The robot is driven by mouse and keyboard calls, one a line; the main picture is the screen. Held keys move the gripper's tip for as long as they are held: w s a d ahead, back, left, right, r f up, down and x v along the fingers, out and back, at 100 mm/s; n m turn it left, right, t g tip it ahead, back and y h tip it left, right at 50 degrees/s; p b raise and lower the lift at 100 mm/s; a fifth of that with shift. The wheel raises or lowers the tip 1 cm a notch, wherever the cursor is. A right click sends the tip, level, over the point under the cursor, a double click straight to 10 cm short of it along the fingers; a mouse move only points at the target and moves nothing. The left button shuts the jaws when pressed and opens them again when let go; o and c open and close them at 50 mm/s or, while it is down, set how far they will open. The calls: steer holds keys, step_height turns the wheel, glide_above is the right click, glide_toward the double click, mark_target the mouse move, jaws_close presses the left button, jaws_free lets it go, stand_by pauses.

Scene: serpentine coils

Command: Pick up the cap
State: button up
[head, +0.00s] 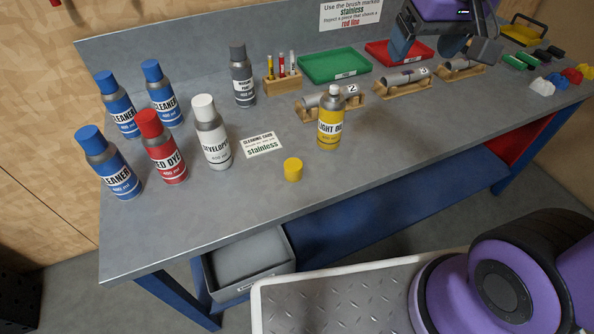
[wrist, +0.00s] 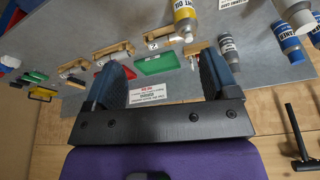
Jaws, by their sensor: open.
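The yellow cap (head: 293,169) rests on the grey bench top near its front edge, standing free. The light oil bottle (head: 329,118), with a yellow label and no cap on its top, stands just behind and right of it. The bottle also shows at the top of the wrist view (wrist: 185,22); the cap does not show there. My gripper (head: 426,44) is above the back right of the bench, well away from the cap. In the wrist view its two dark fingers (wrist: 163,62) stand wide apart with nothing held between them.
A white developer can (head: 211,133), a red dye can (head: 160,147) and several blue cleaner cans stand left. A card (head: 262,145) lies behind the cap. Wooden cradles (head: 404,85) with metal tubes and green (head: 334,66) and red trays lie behind. Bench front right of the cap is clear.

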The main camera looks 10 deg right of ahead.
steer(key=w+a+f+n+g, duration=0.1)
steer(key=w+a+f+g, duration=0.1)
steer(key=w+a+f, duration=0.7)
steer(key=n+g, duration=0.1)
steer(key=g, duration=0.1)
glide_above(293, 164)
step_height(293, 164, down, 14)
steer(key=shift+f, duration=5.4)
steer(key=c, duration=1)
steer(key=shift+r, duration=0.15)
